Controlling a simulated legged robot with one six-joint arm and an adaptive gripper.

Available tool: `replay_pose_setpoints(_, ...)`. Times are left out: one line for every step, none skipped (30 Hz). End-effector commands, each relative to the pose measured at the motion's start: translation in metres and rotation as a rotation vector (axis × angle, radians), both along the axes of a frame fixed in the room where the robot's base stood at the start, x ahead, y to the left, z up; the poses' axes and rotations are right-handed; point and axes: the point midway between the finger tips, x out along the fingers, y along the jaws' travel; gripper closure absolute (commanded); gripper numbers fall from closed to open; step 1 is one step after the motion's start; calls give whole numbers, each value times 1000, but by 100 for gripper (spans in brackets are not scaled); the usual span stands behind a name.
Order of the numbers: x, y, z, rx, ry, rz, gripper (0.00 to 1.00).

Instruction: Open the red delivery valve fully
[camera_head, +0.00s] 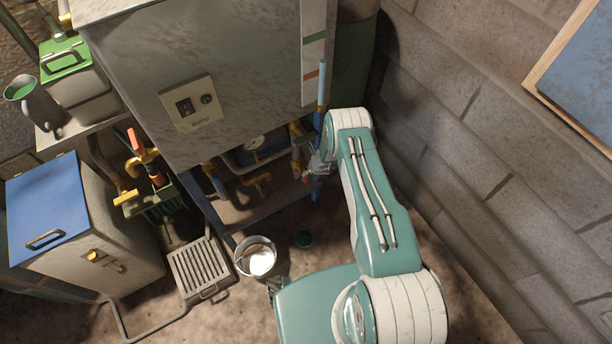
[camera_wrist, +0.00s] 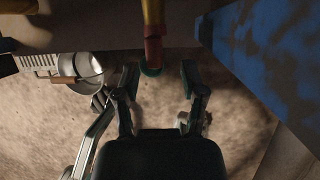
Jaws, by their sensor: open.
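A yellow pipe with a red lower section, seemingly the red delivery valve (camera_wrist: 153,47), hangs down at the top middle of the wrist view. In the head view a small red part (camera_head: 306,178) shows beside my gripper, under the grey cabinet's right end. My gripper (camera_wrist: 160,78) is open, with one finger on each side of the line of the red part. The fingertips look just short of it or level with it; I cannot tell if they touch. In the head view my gripper (camera_head: 318,166) is small and partly hidden by my arm. The valve's handle position is unclear.
A metal bucket (camera_head: 257,262) and a slatted grate (camera_head: 200,270) stand on the floor below. A blue panel (camera_wrist: 265,50) is close on the right in the wrist view. A block wall (camera_head: 460,150) rises to the right.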

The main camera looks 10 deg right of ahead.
Motion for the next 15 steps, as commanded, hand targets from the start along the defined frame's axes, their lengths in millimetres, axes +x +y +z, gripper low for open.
replay_pose_setpoints(2,3,-8,-1,0,3,46)
replay_pose_setpoints(3,4,-11,-3,0,4,46)
replay_pose_setpoints(5,5,-16,-3,1,4,46)
replay_pose_setpoints(6,6,-20,-3,0,4,46)
replay_pose_setpoints(7,7,-23,-3,1,4,46)
replay_pose_setpoints(9,8,-27,-4,0,5,46)
replay_pose_setpoints(10,9,-29,-3,-1,5,46)
replay_pose_setpoints(11,9,-32,-3,-1,5,46)
replay_pose_setpoints(12,10,-35,-3,-1,5,46)
replay_pose_setpoints(13,10,-37,-4,-1,6,46)
replay_pose_setpoints(13,11,-39,-3,0,4,46)
replay_pose_setpoints(14,11,-41,-4,0,6,46)
replay_pose_setpoints(15,11,-42,-3,0,4,46)
replay_pose_setpoints(15,12,-43,-3,-1,5,46)
replay_pose_setpoints(16,12,-44,-3,-1,5,46)
